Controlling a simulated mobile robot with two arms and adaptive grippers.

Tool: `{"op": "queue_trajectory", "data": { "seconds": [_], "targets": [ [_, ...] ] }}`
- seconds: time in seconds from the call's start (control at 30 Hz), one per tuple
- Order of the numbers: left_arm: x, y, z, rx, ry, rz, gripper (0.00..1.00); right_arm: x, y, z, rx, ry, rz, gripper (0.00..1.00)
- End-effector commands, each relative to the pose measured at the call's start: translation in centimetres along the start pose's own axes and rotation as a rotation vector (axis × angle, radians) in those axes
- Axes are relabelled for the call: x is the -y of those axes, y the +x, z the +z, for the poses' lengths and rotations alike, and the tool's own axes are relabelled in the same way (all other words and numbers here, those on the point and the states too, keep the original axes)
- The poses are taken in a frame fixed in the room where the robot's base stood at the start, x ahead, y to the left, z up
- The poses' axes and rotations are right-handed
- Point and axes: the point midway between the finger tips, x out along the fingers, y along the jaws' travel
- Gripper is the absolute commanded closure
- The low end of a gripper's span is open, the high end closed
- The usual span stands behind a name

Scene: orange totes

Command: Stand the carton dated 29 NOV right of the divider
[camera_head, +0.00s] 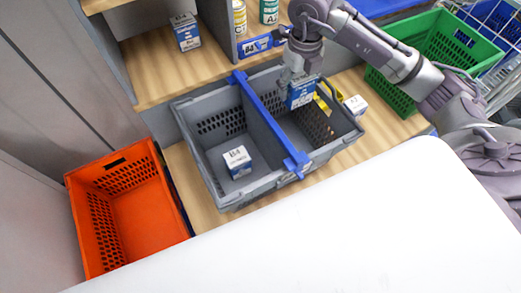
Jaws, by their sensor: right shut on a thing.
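My right gripper (291,76) reaches down from the upper right and is shut on a blue-and-white carton (302,95). The carton hangs upright at the right compartment of the grey tote (226,202), near its back part. I cannot tell whether it touches the floor of the tote, and its date is too small to read. A blue divider (268,122) runs across the tote, left of the held carton. A white-and-blue carton (237,162) sits in the left compartment. My left gripper is not in view.
A blue-and-white carton (186,32) stands on the wooden shelf behind. A yellow thing (326,97) and a small white box (356,104) are at the tote's right. An orange tote (112,168) is at left, a green crate (447,38) at right. Cans (269,11) stand at the back.

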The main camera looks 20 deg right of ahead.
Motion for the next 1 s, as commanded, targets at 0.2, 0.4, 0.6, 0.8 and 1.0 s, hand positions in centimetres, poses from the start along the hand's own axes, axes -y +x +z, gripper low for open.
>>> {"op": "queue_trajectory", "data": {
  "seconds": [0.2,0.4,0.6,0.8,1.0],
  "targets": [
    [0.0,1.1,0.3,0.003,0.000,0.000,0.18,0.0,2.5,-0.1,-0.004,-0.001,0.001,0.82],
    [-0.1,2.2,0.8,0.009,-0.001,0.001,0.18,0.0,5.5,-0.1,-0.005,0.000,0.001,0.82],
    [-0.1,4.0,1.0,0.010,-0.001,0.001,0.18,-0.1,9.8,-0.2,-0.006,0.000,0.002,0.82],
    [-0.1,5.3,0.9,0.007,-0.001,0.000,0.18,-0.1,13.2,-0.2,-0.004,0.000,0.001,0.82],
    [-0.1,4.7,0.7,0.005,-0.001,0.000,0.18,-0.1,16.1,-0.3,-0.008,0.000,0.002,0.82]
  ]
}}
